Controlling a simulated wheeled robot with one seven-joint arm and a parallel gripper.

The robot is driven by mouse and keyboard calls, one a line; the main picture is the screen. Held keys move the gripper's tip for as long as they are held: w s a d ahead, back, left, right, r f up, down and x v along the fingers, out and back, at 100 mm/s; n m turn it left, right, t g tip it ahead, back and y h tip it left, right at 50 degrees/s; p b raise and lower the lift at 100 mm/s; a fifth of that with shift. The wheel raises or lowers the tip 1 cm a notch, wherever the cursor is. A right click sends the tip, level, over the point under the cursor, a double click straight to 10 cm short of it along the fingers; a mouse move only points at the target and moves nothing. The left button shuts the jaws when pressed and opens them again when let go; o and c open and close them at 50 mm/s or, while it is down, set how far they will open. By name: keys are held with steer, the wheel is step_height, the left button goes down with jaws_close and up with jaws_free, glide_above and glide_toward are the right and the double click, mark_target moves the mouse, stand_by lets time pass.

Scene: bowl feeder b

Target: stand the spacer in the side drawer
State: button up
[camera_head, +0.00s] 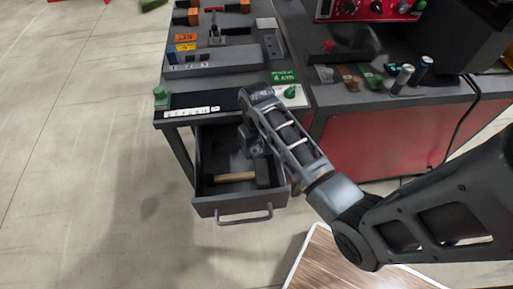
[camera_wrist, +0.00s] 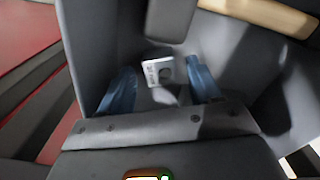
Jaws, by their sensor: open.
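The side drawer (camera_head: 232,208) is pulled open below the bench, and my gripper (camera_head: 252,143) reaches down into it. In the wrist view my gripper (camera_wrist: 162,88) has its two blue fingers apart. A small pale grey block with a dark round hole and faint marking, apparently the spacer (camera_wrist: 153,68), sits between the fingertips, with a gap visible beside it. It appears to be at the drawer floor; whether it stands squarely is hard to tell. The arm hides it in the head view.
A hammer lies in the drawer, its wooden handle (camera_head: 235,177) toward the front and its dark head (camera_wrist: 170,18) just beyond the fingers. The drawer walls are close around my gripper. The bench top (camera_head: 215,98) above holds blocks, labels and cylinders.

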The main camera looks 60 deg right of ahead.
mark_target(257, 150)
step_height(257, 150, up, 11)
stand_by(0.3)
